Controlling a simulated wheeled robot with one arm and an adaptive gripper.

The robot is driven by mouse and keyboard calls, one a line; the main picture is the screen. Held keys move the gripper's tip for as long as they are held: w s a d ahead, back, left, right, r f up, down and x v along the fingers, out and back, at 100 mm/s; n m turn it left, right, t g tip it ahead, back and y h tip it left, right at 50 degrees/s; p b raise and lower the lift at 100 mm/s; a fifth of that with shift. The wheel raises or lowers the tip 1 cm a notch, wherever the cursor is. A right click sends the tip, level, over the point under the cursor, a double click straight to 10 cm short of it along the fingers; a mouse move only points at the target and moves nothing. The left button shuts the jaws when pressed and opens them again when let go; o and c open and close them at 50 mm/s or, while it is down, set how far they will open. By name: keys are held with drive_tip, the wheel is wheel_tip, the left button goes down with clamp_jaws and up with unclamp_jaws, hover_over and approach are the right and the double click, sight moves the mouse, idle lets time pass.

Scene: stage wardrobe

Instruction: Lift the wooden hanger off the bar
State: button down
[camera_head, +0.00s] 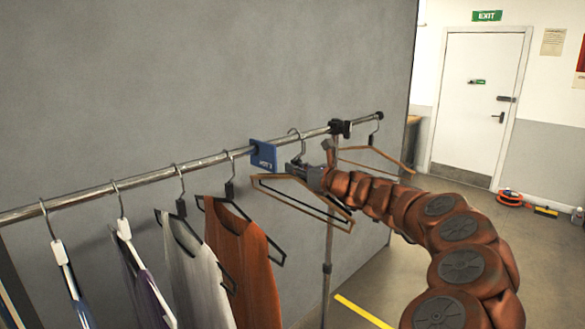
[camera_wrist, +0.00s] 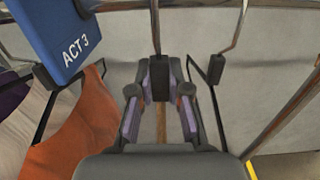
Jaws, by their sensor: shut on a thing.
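A wooden hanger (camera_head: 268,177) hangs below the metal bar (camera_head: 205,161), just right of the blue tag. My gripper (camera_head: 308,172) is shut on its neck, just under the hook (camera_head: 297,134). The hook is at the bar; I cannot tell whether it still bears on it. In the wrist view, the hook's stem (camera_wrist: 156,28) runs down between my two fingers (camera_wrist: 160,95), and a strip of wood (camera_wrist: 161,122) shows between them.
A blue ACT 3 tag (camera_head: 263,155) is close left, also in the wrist view (camera_wrist: 62,35). An orange garment (camera_head: 243,262) and several other hung garments are further left. Another wooden hanger (camera_head: 380,149) hangs right, past the upright post (camera_head: 328,262). A grey wall (camera_head: 210,75) stands behind.

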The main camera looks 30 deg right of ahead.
drive_tip(key=shift+v, duration=0.95)
drive_tip(key=v, duration=4.8)
idle(0.5)
